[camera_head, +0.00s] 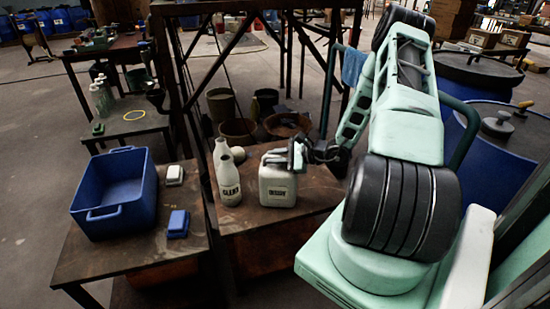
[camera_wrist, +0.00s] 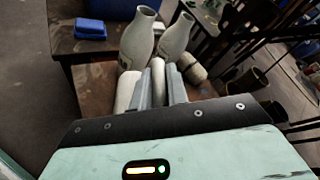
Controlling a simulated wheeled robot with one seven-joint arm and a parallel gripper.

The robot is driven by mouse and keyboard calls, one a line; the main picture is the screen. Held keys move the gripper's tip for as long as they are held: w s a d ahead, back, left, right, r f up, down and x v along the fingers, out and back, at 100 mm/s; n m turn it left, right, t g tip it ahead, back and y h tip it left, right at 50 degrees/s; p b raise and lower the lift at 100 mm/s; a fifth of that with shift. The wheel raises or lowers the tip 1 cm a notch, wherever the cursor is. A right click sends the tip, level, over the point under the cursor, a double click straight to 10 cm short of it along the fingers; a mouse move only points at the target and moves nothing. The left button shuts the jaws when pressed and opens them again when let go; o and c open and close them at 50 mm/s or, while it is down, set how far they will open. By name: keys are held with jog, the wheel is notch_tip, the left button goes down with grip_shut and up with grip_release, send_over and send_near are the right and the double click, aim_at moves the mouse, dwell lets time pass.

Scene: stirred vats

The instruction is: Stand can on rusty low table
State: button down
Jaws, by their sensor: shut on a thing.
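My gripper hides part of the can's top.
Two white bottles (camera_head: 228,181) stand close to the can's left. Left of them, another low table carries a blue bin (camera_head: 118,205), a blue box (camera_head: 178,224) and a white box (camera_head: 174,175). Brown tubs (camera_head: 238,131) stand behind. Bare tabletop lies right of the can.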

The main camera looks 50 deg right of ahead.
jog(key=c, duration=1.4)
grip_release()
